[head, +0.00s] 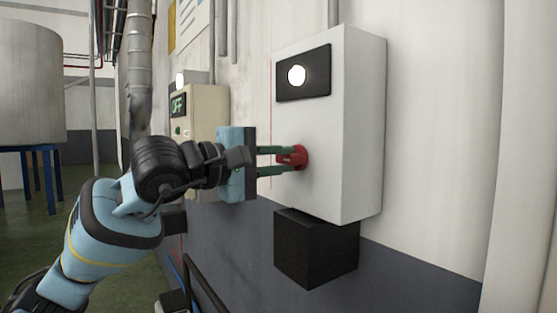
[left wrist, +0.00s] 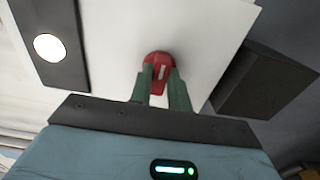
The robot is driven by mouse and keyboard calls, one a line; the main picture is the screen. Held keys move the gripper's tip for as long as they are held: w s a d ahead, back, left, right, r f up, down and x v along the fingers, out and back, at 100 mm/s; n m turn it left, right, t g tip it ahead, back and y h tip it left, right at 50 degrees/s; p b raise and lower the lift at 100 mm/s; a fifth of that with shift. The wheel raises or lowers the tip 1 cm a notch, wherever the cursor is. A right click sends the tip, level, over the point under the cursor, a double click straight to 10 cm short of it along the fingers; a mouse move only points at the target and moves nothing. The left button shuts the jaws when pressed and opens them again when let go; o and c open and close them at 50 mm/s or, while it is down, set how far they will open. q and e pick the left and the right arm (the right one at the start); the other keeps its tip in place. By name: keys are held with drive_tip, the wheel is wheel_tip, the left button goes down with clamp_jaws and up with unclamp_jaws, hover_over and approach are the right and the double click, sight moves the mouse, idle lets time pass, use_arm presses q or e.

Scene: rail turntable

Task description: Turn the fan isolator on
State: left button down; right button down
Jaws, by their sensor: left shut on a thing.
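The fan isolator is a pale grey wall box (head: 335,130) with a red rotary knob (head: 299,155) on its front. A black panel (head: 317,75) with a lit white round lamp (head: 297,75) sits above the knob. My left gripper (head: 285,160) is shut on the red knob, with its green fingers on either side of it. In the left wrist view the red knob (left wrist: 157,66) shows a white mark on its face, and the fingers (left wrist: 160,85) partly cover it. The lamp (left wrist: 49,47) is lit there too. My right gripper is not in view.
A black box (head: 318,248) is below the isolator. A beige box (head: 199,115) with a display reading OFF (head: 178,105) is on the wall behind my left gripper. A large grey tank (head: 28,85) on blue legs stands far left. Open green floor lies at left.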

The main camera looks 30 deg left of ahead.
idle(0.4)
use_arm(q)
drive_tip(key=c, duration=1.3)
unclamp_jaws()
drive_tip(key=shift+s+a+f, duration=0.1)
drive_tip(key=shift+s+a, duration=0.15)
drive_tip(key=shift+s, duration=0.1)
drive_tip(key=b+v, duration=0.2)
drive_tip(key=v, duration=0.5)
drive_tip(key=shift+d, duration=0.1)
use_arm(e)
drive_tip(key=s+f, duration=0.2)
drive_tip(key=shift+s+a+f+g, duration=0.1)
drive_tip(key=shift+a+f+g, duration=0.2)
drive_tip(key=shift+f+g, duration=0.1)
